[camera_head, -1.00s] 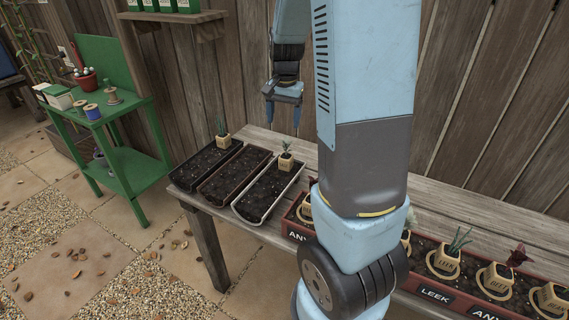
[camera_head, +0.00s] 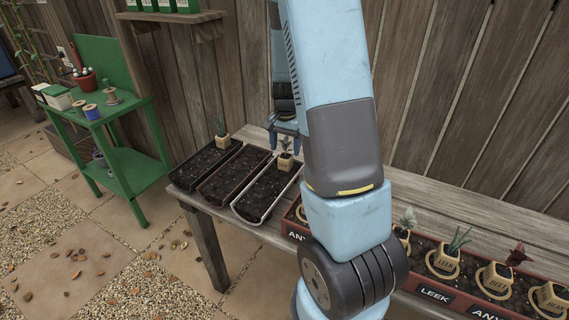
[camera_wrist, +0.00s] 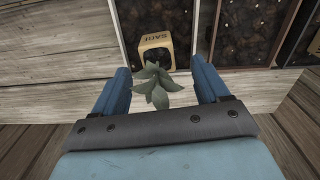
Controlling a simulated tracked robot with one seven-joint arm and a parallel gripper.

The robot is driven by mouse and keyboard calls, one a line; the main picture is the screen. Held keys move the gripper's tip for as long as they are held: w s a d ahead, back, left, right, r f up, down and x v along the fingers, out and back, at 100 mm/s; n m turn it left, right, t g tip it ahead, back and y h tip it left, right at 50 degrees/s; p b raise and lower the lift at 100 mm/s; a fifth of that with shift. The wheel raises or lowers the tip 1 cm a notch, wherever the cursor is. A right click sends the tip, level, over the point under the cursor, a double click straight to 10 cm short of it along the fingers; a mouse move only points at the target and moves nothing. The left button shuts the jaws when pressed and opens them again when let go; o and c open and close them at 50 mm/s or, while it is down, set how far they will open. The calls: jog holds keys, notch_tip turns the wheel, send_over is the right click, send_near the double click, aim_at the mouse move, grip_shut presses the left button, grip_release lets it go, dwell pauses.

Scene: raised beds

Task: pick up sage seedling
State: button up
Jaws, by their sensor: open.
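The sage seedling (camera_wrist: 160,87) has grey-green leaves and stands in a small tan pot (camera_wrist: 156,41) marked SAGE. In the head view its pot (camera_head: 285,162) stands at the back end of the grey-rimmed soil tray (camera_head: 250,217). In the wrist view my gripper (camera_wrist: 160,72) is open, with one blue finger on each side of the leaves and a gap to both. The pot lies just beyond the fingertips. In the head view my gripper (camera_head: 285,137) is right over the seedling and hides part of its leaves.
Two more soil trays lie to the left, a brown one (camera_head: 218,196) and a dark one (camera_head: 190,186) with another potted seedling (camera_head: 222,136). A red planter (camera_head: 478,314) with several labelled pots is at right. A plank wall (camera_head: 470,90) stands close behind the bench.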

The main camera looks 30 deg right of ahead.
aim_at(285, 157)
jog(key=f, duration=0.2)
jog(key=s+f, duration=0.1)
jog(key=f, duration=0.1)
jog(key=shift+a, duration=0.15)
jog(key=shift+w+f, duration=0.1)
jog(key=shift+f, duration=0.5)
jog(key=c, duration=1.1)
